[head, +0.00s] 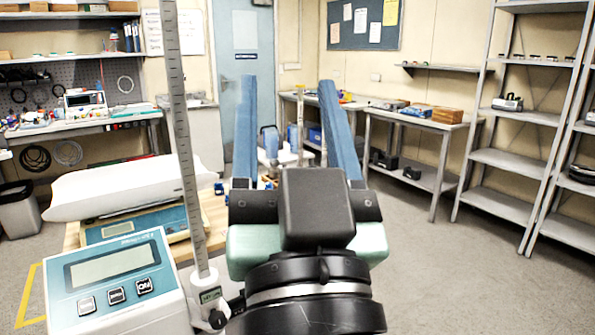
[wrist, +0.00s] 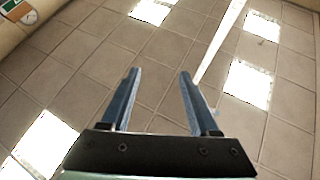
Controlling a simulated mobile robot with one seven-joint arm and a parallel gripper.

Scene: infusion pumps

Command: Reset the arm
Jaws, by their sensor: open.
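My gripper (head: 287,115) is in the middle of the head view, held up with its two blue fingers pointing up and away. The fingers stand wide apart with nothing between them, so it is open and empty. In the wrist view my gripper (wrist: 158,85) shows the same two blue fingers apart, with a tiled ceiling and bright light panels beyond them. My arm hides part of the table behind it.
A scale with a white tray (head: 130,186) and a blue-framed display unit (head: 112,268) stands close at left. A tall measuring rod (head: 180,130) rises beside my gripper. Workbenches and metal shelves (head: 512,157) line the walls. The floor at right (head: 460,270) is clear.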

